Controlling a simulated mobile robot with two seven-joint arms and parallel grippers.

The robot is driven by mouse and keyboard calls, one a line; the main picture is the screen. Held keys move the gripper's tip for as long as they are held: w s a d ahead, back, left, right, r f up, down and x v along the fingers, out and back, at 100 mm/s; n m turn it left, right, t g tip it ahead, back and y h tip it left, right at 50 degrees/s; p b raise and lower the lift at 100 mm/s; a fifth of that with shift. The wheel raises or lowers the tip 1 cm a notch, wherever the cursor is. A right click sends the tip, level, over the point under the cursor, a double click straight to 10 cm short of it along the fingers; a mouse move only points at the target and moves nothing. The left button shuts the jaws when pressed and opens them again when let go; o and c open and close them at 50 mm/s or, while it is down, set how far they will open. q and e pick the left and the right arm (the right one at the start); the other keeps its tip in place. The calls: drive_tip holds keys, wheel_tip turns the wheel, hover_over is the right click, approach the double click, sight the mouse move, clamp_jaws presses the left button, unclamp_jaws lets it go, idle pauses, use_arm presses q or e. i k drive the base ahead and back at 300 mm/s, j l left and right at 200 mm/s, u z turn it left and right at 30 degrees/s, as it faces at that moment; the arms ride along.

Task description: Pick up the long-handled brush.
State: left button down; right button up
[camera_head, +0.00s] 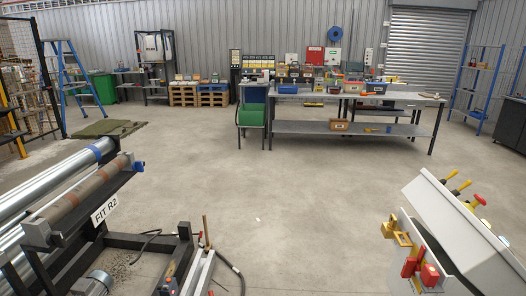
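I cannot make out the long-handled brush for certain in the head view. A thin brown upright rod (206,231) stands by the frame of the roller machine at the lower middle, but I cannot tell what it is. Small items lie on the long workbench (310,97) at the back, too small to tell apart. Neither of my grippers is in view.
A roller machine (70,205) marked FIT R2 fills the lower left, with a dark cable (232,268) beside it. A grey control console (455,230) stands at the lower right. A green bin (251,114) is by the workbench. The middle floor is clear.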

sight(208, 245)
drive_tip(key=i+l+u, duration=0.1)
drive_tip(key=i, duration=1.3)
drive_tip(key=i+l+u, duration=0.1)
drive_tip(key=i+u, duration=0.35)
drive_tip(key=i+l+u, duration=0.2)
drive_tip(key=u, duration=0.2)
drive_tip(key=i+l+u, duration=0.7)
drive_tip(key=u, duration=0.2)
drive_tip(key=i+l+u, duration=0.15)
drive_tip(key=l, duration=0.25)
drive_tip(key=i+l+u, duration=0.2)
drive_tip(key=l, duration=0.15)
drive_tip(key=l+u, duration=0.15)
drive_tip(key=l, duration=0.25)
